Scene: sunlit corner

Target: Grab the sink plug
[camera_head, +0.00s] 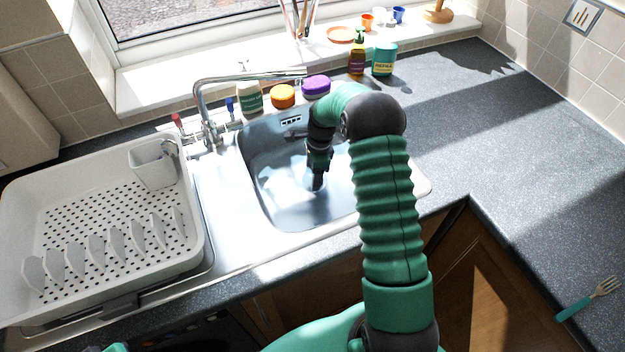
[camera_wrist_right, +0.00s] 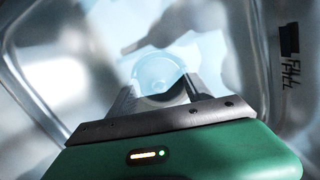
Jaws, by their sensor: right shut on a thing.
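My right gripper (camera_head: 317,182) reaches down into the steel sink basin (camera_head: 275,200), its fingertips low near the basin floor. In the right wrist view the two dark fingers of the gripper (camera_wrist_right: 162,88) are close together, shut on the sink plug. A pale round shape (camera_wrist_right: 156,68) that looks like the plug shows at and just beyond the fingertips, washed out by bright light. Its edges are hard to make out, and I cannot tell whether it touches the basin floor. In the head view the plug is hidden by the gripper.
A chrome tap (camera_head: 205,100) arches over the basin's back edge. A white dish rack (camera_head: 110,215) stands left. The right counter is mostly clear, with a fork (camera_head: 590,298).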

